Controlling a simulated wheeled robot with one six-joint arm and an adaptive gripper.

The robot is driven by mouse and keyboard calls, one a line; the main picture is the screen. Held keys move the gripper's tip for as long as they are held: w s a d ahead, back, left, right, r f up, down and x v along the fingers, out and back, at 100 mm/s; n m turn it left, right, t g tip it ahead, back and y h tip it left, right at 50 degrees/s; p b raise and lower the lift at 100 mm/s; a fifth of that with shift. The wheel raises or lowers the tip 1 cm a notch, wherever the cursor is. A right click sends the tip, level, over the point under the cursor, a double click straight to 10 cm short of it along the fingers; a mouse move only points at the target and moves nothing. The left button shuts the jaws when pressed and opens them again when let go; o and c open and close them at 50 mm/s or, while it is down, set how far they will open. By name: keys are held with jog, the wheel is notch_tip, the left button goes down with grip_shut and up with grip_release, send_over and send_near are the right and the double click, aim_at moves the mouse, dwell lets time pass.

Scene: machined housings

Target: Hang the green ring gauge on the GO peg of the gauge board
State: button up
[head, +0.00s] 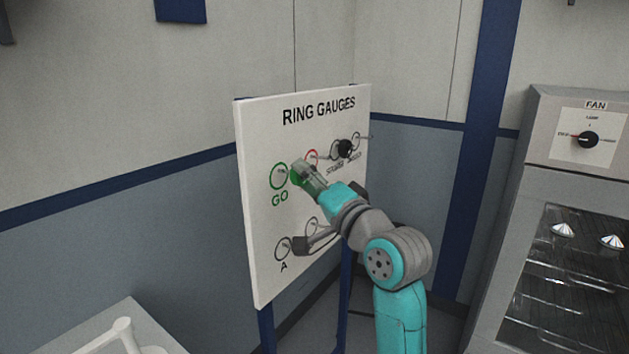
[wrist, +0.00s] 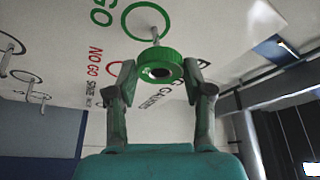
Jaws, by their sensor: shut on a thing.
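The white gauge board (head: 257,215) stands upright, with a painted green circle (head: 279,189) above the word GO. My gripper (head: 302,176) is in front of the board, just right of that circle. In the wrist view my gripper (wrist: 160,70) is shut on the green ring gauge (wrist: 160,56), with a finger on each side of it. The GO peg (wrist: 155,34) comes out of the painted circle toward the ring's upper rim. The ring hides the peg's end, and I cannot tell whether the peg enters the hole. In the head view my gripper mostly covers the ring.
A black piece (head: 346,148) hangs at the board's upper right. A grey piece (head: 300,245) is on the lower row near the letter A. The NO GO marking (wrist: 102,61) is beside the GO circle. A cabinet with a FAN dial (head: 588,139) stands at right.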

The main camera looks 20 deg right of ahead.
jog(key=shift+w+a+f, duration=0.2)
jog(key=shift+w+a, duration=0.55)
jog(key=shift+w, duration=0.25)
jog(key=o, duration=1.3)
jog(key=shift+o, duration=0.2)
jog(key=shift+s, duration=0.1)
